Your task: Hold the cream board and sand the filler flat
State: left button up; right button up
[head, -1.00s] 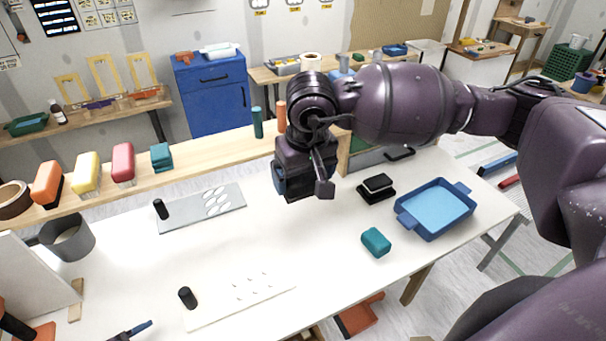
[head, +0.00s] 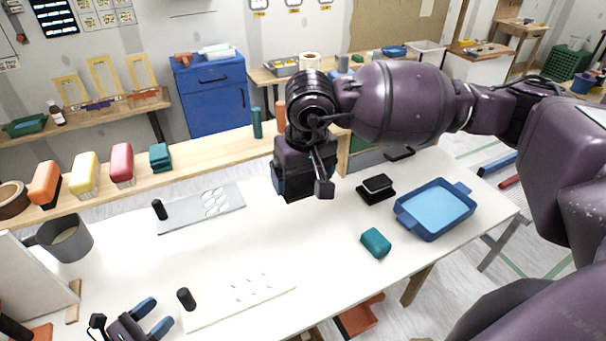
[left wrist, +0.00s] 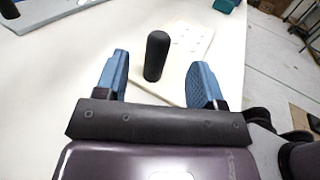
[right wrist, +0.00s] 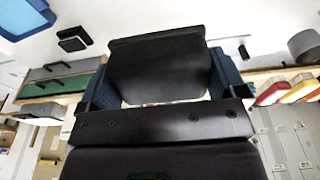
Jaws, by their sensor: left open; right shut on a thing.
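The cream board (head: 215,314) lies on the white table with several small pale filler spots on it. Its upright black handle (head: 186,298) stands at the left end. My left gripper (head: 152,314) is open just left of this handle. In the left wrist view the handle (left wrist: 157,55) stands ahead, between the lines of the two blue fingers (left wrist: 160,82), not gripped. My right gripper (head: 305,192) is raised above the table behind the board. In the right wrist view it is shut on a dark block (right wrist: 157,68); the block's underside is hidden.
A grey board (head: 180,220) with large white patches and a black handle lies behind. A black block (head: 376,189), a teal block (head: 376,243) and a blue tray (head: 405,216) lie to the right. A grey mug (head: 66,240) stands left. The table between is clear.

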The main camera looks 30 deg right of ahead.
aim_at(185, 300)
pick_arm(q)
notch_tip(185, 300, down, 4)
jog(key=b, duration=0.3)
jog(key=shift+f, duration=0.1)
pick_arm(e)
notch_tip(185, 300, down, 4)
jog(key=shift+f, duration=0.1)
pick_arm(q)
jog(key=x, duration=0.5)
jog(key=shift+r, duration=0.2)
jog(key=shift+b+x, duration=0.5)
jog(key=shift+x, duration=0.75)
pick_arm(e)
jog(key=shift+f, duration=0.5)
pick_arm(q)
grip_shut()
grip_release()
jog(key=shift+a, duration=0.15)
pick_arm(e)
jog(key=shift+r, duration=0.1)
pick_arm(q)
jog(key=shift+p+v, duration=0.3)
jog(key=shift+v, duration=0.45)
pick_arm(e)
jog(key=shift+r, duration=0.3)
